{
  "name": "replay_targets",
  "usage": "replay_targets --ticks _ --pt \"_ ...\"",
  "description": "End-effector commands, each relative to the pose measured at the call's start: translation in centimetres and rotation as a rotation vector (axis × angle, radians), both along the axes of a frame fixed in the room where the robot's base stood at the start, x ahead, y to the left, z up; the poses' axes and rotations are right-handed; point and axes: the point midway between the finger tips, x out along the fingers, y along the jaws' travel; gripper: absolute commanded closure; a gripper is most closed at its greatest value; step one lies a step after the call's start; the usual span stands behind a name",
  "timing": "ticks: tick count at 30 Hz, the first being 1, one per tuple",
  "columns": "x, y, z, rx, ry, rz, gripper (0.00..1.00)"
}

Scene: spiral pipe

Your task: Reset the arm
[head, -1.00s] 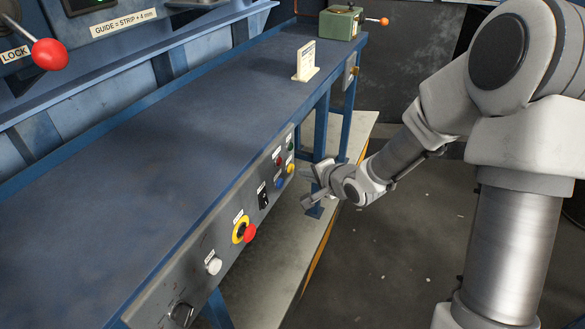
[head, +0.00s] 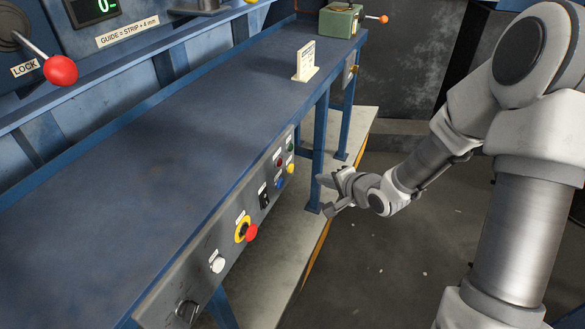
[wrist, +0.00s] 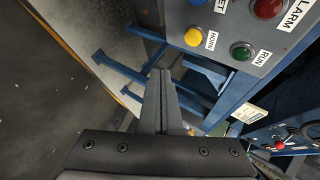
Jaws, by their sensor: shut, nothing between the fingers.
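My gripper (head: 328,194) is shut and empty in the head view. It hangs in the air to the right of the blue bench's front panel, apart from it, below the tabletop. In the wrist view my gripper (wrist: 160,76) shows with its two fingers together and nothing between them. The yellow HORN button (wrist: 194,37), the green RUN button (wrist: 242,51) and the red ALARM lamp (wrist: 268,7) are beyond it to the upper right. My arm reaches in from the right of the head view.
The bench's control panel (head: 205,245) carries several buttons, including a red emergency stop (head: 250,232). A white sign card (head: 305,62) and a green box (head: 340,21) stand on the bench (head: 180,125). A red-knobbed LOCK lever (head: 60,70) is at upper left. Open floor (head: 400,270) lies right.

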Motion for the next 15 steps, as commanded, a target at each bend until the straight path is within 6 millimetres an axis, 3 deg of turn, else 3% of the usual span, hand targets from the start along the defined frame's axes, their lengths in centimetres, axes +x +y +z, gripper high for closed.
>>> replay_targets --ticks 15 --pt "0.02 -0.46 0.56 -0.045 -0.009 0.003 1.0"
